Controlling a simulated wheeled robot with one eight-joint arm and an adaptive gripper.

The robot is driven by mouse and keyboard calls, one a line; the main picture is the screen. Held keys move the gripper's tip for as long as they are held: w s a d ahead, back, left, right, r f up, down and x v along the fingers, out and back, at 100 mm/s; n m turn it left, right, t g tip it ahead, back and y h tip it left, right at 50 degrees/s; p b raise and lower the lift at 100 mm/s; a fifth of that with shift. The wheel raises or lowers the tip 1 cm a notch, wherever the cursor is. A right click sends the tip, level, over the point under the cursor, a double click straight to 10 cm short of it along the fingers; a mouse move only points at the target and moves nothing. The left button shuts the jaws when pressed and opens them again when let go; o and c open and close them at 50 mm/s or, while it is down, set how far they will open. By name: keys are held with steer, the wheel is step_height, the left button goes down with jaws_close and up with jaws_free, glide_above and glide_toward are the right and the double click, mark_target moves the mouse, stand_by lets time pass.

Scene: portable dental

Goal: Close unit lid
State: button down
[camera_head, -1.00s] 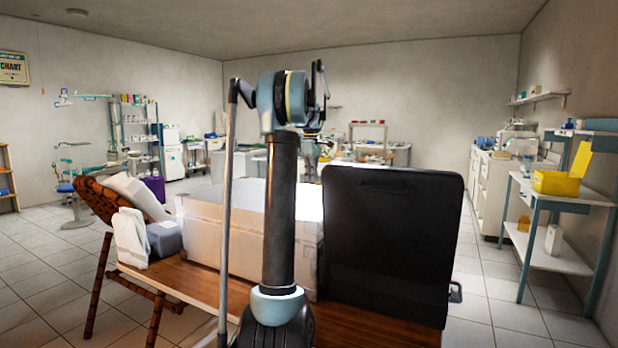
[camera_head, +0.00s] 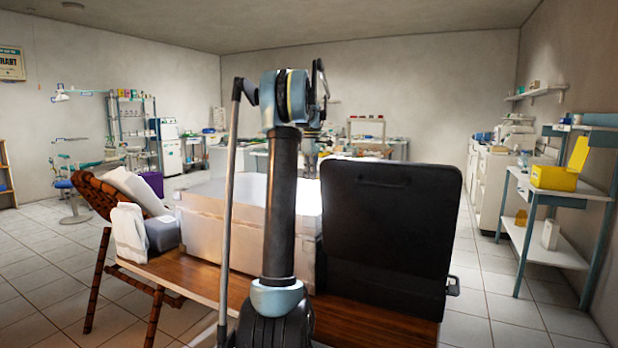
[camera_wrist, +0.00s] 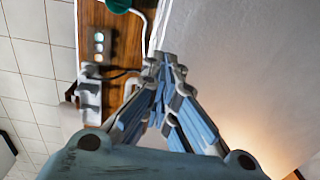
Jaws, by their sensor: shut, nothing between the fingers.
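A large black case panel (camera_head: 392,235), which looks like the unit's lid, stands upright on the wooden table in the head view. Its back faces me, with a recessed handle near the top and a latch at the lower right. What is in front of it on the far side is hidden. My gripper (camera_wrist: 166,70) shows in the wrist view with its fingertips together and nothing between them. It is over the wooden tabletop, beside a large pale surface (camera_wrist: 245,65) whose identity I cannot tell.
A big white box (camera_head: 205,222) stands left of the panel on the wooden table (camera_head: 180,277). A wooden chair (camera_head: 98,195) is at the left. A shelf table with a yellow bin (camera_head: 553,178) is at the right. Tiled floor is clear between.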

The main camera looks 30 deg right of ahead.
step_height(320, 180, up, 14)
stand_by(0.5)
